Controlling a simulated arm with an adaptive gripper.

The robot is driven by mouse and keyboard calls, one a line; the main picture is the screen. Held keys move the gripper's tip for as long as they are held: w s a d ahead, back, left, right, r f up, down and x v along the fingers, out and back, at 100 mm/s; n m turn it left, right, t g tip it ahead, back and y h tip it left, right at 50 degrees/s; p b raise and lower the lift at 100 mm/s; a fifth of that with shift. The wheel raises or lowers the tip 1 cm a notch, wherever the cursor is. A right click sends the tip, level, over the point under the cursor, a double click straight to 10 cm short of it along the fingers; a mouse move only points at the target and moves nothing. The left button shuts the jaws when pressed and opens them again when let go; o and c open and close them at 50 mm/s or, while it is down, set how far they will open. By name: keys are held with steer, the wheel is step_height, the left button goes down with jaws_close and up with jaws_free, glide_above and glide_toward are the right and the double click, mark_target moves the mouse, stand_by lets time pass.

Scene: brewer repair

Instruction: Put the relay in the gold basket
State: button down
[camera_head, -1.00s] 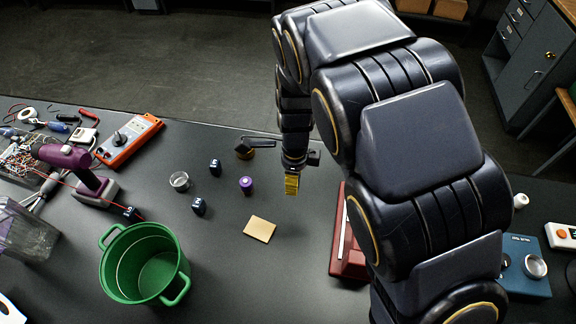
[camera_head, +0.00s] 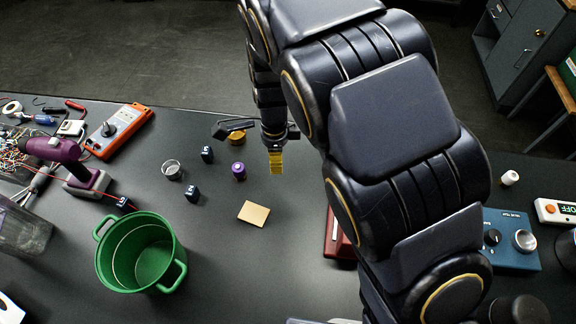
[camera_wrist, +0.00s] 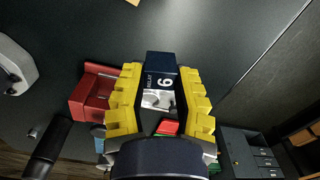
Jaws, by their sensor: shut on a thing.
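A dark blue relay (camera_wrist: 160,84) with a white "RELAY 6" label sits between the yellow fingers of my gripper (camera_wrist: 160,92) in the wrist view. The fingers are shut on its sides. In the head view my gripper (camera_head: 276,162) hangs above the dark bench near its far edge, and the relay is not clearly visible there. The only basket-like container I see is a green two-handled one (camera_head: 112,262) at the front left, well apart from my gripper. It looks empty. I see no gold basket.
Small dark blocks (camera_head: 192,194), a purple-capped piece (camera_head: 239,171) and a glass jar (camera_head: 172,170) stand between my gripper and the green container. A beige pad (camera_head: 254,213) lies flat. A red object (camera_head: 337,238) and a blue box (camera_head: 510,240) are right.

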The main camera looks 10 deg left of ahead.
steer(key=w+a+n, duration=0.7)
steer(key=w+a, duration=0.1)
steer(key=a, duration=0.2)
steer(key=n, duration=0.9)
glide_above(237, 137)
steer(key=shift+f, duration=0.55)
steer(key=shift+f, duration=0.1)
steer(key=shift+f, duration=5.4)
steer(key=c, duration=0.8)
jaws_free()
steer(key=shift+r, duration=0.15)
